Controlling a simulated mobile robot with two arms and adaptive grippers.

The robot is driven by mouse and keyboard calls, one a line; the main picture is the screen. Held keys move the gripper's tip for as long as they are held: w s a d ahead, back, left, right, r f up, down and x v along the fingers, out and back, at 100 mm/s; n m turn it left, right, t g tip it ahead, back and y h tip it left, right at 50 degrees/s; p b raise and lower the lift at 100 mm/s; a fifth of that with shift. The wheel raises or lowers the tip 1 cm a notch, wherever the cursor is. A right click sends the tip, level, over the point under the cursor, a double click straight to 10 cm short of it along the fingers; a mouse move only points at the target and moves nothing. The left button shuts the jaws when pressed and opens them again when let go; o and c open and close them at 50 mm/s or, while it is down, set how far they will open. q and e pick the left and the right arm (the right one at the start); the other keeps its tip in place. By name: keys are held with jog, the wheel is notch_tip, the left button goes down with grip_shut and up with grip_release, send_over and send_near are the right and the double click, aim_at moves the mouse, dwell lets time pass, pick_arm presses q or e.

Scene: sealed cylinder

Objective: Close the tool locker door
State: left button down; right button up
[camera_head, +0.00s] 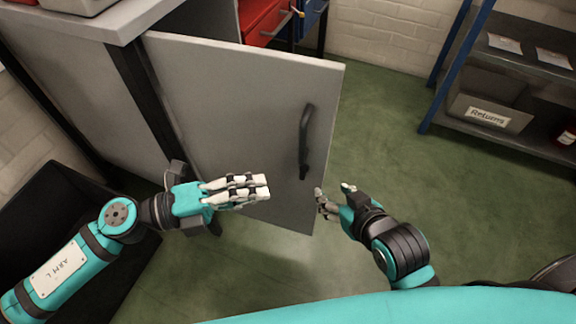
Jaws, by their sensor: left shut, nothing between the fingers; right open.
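The grey tool locker door (235,115) stands open, swung out towards me, with its black vertical handle (306,140) near its right edge. Red drawers (262,20) and a blue drawer (311,12) show behind the door's top edge. My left gripper (268,187) is shut and empty, in front of the lower part of the door; I cannot tell if it touches it. My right gripper (333,190) is open and empty, just right of the door's lower right corner, below the handle.
A metal shelf with blue posts (455,70) stands at the right and holds a grey bin labelled "Returns" (490,115) and a red container (567,133). A black bin (45,215) is at the lower left. The green floor (385,120) between door and shelf is clear.

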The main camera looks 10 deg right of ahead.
jog(key=shift+w+a+r+t+b, duration=0.3)
jog(key=shift+w+r+t, duration=0.15)
jog(key=shift+w, duration=0.1)
jog(key=shift+w+r+t, duration=0.25)
jog(key=shift+r, duration=0.15)
pick_arm(q)
jog(key=w+d, duration=0.3)
jog(key=d, duration=0.3)
jog(key=shift+w+d, duration=0.25)
jog(key=shift+d, duration=0.1)
pick_arm(e)
jog(key=shift+s+f, duration=0.1)
